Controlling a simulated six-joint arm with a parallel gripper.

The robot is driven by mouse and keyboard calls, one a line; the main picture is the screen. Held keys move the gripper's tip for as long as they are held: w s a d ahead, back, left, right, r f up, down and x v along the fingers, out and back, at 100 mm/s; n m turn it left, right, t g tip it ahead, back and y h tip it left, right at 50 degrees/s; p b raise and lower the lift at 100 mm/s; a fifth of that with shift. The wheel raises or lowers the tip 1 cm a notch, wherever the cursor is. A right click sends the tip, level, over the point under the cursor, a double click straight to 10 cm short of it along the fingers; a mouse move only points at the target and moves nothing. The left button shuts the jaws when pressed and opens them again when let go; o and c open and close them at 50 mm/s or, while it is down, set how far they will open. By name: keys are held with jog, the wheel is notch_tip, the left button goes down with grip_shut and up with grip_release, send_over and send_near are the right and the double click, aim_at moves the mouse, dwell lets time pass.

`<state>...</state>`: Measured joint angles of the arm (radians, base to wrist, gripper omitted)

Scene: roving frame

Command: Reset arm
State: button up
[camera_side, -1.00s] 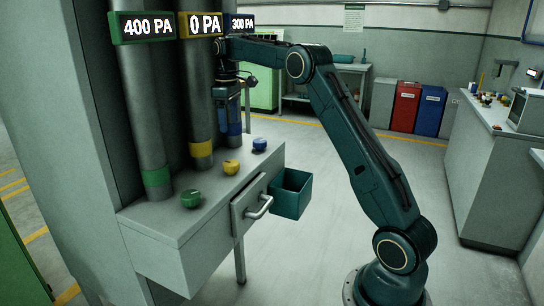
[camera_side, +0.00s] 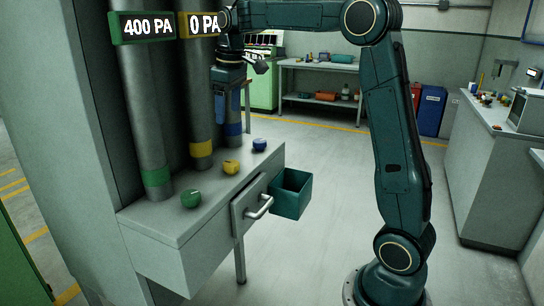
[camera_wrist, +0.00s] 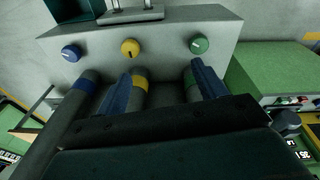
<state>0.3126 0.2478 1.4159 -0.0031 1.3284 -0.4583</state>
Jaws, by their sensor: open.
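My gripper (camera_side: 227,104) points down in front of the pipes, above the grey console (camera_side: 150,222), apart from the knobs. In the wrist view my gripper (camera_wrist: 163,82) shows two blue fingers spread apart with nothing held between them. A green knob (camera_side: 191,199), a yellow knob (camera_side: 231,167) and a blue knob (camera_side: 259,145) sit on the console top. They also show in the wrist view, blue at left, yellow in the middle and green at right. The green display (camera_side: 146,27) reads 400 PA and the yellow display (camera_side: 197,24) reads 0 PA. My arm hides the blue display.
Three grey pipes with green, yellow and blue bands rise behind the knobs. A drawer handle (camera_side: 262,207) and a teal open bin (camera_side: 291,194) project from the console's front. A workbench (camera_side: 318,68) stands behind, and a counter (camera_side: 500,165) stands at right. The floor between is clear.

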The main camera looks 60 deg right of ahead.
jog(key=s+a+m+t, duration=0.1)
jog(key=s+a+t, duration=0.1)
jog(key=s+a, duration=1)
jog(key=s+a+f+t, duration=0.1)
jog(key=s+f, duration=0.2)
jog(key=s, duration=0.4)
jog(key=s+a+f, duration=0.1)
jog(key=s+f, duration=0.2)
jog(key=s, duration=0.4)
jog(key=shift+f+m+t+y, duration=0.3)
jog(key=shift+m+t, duration=0.1)
jog(key=shift+a, duration=0.1)
